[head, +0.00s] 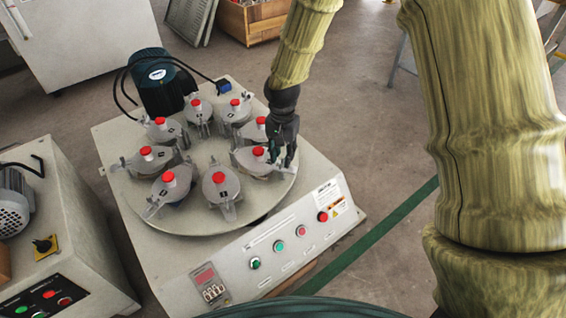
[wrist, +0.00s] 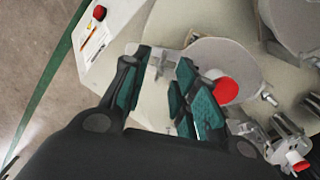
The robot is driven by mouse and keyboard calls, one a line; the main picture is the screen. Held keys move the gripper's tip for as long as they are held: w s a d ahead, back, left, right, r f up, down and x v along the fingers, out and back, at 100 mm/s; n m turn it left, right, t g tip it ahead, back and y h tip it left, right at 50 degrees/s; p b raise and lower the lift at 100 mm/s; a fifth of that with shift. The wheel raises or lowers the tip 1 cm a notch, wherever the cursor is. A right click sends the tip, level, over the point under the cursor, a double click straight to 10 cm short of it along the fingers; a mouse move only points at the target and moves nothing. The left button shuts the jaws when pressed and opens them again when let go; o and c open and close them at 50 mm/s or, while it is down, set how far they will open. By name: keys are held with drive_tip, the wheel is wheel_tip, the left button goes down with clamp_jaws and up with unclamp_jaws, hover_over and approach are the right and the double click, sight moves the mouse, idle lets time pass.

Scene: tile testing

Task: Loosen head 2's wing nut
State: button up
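The round turntable (head: 200,222) carries a ring of grey heads with red knobs. My gripper (head: 283,160) is at the head (head: 250,165) on the ring's right side; I cannot read its number. In the wrist view this head (wrist: 222,57) has a red knob (wrist: 225,90) and a pale metal wing nut (wrist: 160,66) at its outer edge. My gripper (wrist: 163,85) has its teal-padded fingers apart, one on each side of the wing nut. A gap shows between the fingers; contact with the nut cannot be made out.
A dark motor (head: 160,82) with cables stands behind the turntable. The front panel (head: 285,240) has buttons and a keypad. Other heads stand close to my gripper's left. Another machine (head: 55,230) stands at the left. The floor to the right is clear.

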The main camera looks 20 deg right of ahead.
drive_tip(key=shift+f+b, duration=0.3)
drive_tip(key=shift+f, duration=0.8)
drive_tip(key=shift+c, duration=0.2)
clamp_jaws()
